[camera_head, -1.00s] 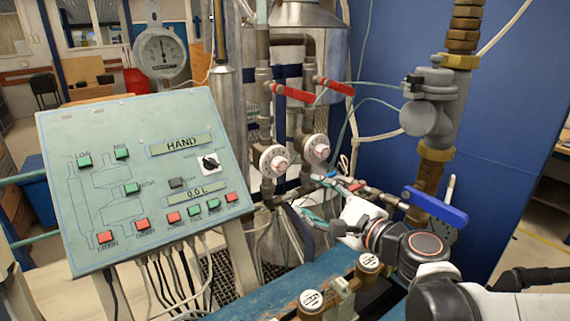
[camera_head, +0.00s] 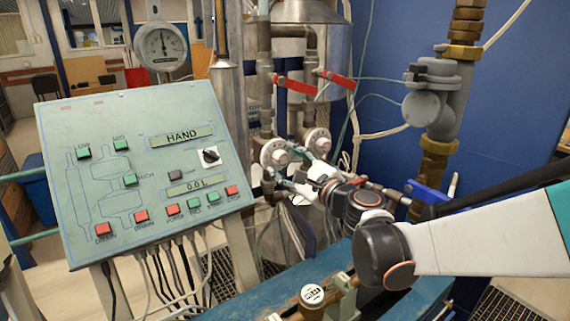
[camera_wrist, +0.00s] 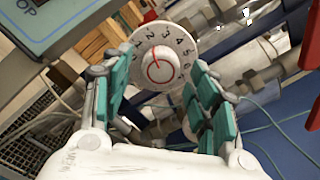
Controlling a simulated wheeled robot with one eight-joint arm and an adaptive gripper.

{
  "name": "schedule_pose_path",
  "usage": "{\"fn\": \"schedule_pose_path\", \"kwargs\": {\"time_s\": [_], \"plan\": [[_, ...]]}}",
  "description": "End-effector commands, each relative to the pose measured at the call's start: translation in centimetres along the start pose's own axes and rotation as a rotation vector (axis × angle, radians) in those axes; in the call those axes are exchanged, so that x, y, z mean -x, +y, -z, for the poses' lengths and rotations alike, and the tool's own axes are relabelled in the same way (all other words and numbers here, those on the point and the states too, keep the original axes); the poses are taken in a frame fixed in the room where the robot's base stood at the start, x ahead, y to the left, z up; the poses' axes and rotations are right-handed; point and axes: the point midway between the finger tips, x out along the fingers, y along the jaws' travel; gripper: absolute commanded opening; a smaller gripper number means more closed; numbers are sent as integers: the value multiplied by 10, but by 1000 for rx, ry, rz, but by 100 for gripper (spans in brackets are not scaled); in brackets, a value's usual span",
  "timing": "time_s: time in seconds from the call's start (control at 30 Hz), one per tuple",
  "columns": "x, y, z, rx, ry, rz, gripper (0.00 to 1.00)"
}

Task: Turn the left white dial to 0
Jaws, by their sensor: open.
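The left white dial (camera_head: 275,153) sits on the left pipe below a red lever, with a pinkish-white knob at its centre. In the wrist view the dial (camera_wrist: 161,62) faces me, with black numerals around its rim and a red ring around its white centre. A second white dial (camera_head: 317,142) is on the right pipe. My gripper (camera_head: 296,167) is close in front of the left dial, at its lower right. In the wrist view my gripper (camera_wrist: 158,95) is open, its teal finger pads either side of and below the dial, with nothing between them.
The control panel (camera_head: 145,170) with buttons and a HAND display stands to the left. Two red levers (camera_head: 287,87) are above the dials. A large grey valve pipe (camera_head: 440,100) rises at the right. A blue bench (camera_head: 270,290) lies below.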

Motion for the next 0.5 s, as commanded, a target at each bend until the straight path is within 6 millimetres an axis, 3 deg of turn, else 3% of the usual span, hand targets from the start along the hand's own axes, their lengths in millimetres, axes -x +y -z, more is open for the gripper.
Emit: {"fn": "schedule_pose_path", "kwargs": {"time_s": [0.2,0.47,0.5], "plan": [[-14,0,0,0,0,0,54],[-14,0,0,0,0,0,54],[-14,0,0,0,0,0,48]]}}
